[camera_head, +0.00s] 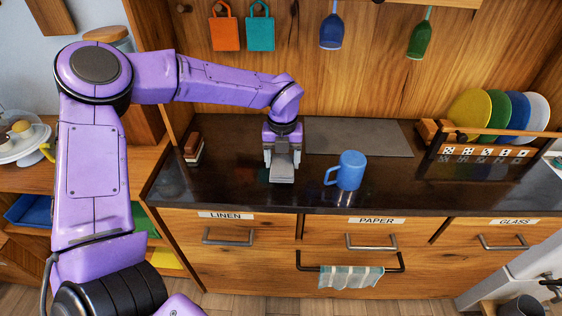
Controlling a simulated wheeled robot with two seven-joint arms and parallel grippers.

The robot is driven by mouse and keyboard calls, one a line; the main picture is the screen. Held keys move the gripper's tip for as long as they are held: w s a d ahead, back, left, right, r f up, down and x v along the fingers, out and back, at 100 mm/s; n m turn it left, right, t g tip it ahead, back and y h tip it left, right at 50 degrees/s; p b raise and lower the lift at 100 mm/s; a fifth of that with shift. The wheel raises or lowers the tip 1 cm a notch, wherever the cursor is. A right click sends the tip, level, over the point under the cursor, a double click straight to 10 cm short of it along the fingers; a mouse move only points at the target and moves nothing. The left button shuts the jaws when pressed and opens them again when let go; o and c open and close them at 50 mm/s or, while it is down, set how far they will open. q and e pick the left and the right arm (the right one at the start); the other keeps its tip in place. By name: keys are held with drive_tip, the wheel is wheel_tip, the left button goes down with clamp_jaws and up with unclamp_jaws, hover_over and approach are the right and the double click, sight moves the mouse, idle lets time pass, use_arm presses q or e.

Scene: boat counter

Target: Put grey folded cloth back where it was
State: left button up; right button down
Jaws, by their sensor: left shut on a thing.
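My left gripper (283,156) points down over the dark counter (230,190), left of the blue mug. It is shut on the grey folded cloth (282,174), which shows below the fingers. The cloth is at or just above the counter top; I cannot tell whether it touches. My right gripper is not in view.
A blue mug (351,170) stands just right of the cloth. A grey mat (360,138) lies behind. A small brown-and-white block (194,149) is at the left. A rack with coloured plates (470,115) stands right. Drawers read LINEN (226,215), PAPER and GLASS. A striped towel (350,277) hangs below.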

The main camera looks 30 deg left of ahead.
sight(281, 168)
use_arm(q)
drive_tip(key=f, duration=0.1)
drive_tip(key=f+p, duration=0.1)
drive_tip(key=a+f+p, duration=0.1)
drive_tip(key=f, duration=0.1)
drive_tip(key=shift+w+f, duration=0.1)
drive_tip(key=shift+w, duration=0.2)
drive_tip(key=shift+d+f, duration=0.1)
drive_tip(key=shift+f, duration=0.2)
drive_tip(key=o, duration=0.9)
drive_tip(key=shift+o, duration=0.2)
drive_tip(key=shift+r, duration=0.15)
wheel_tip(281, 168, up, 12)
drive_tip(key=b, duration=0.3)
drive_tip(key=shift+r, duration=0.1)
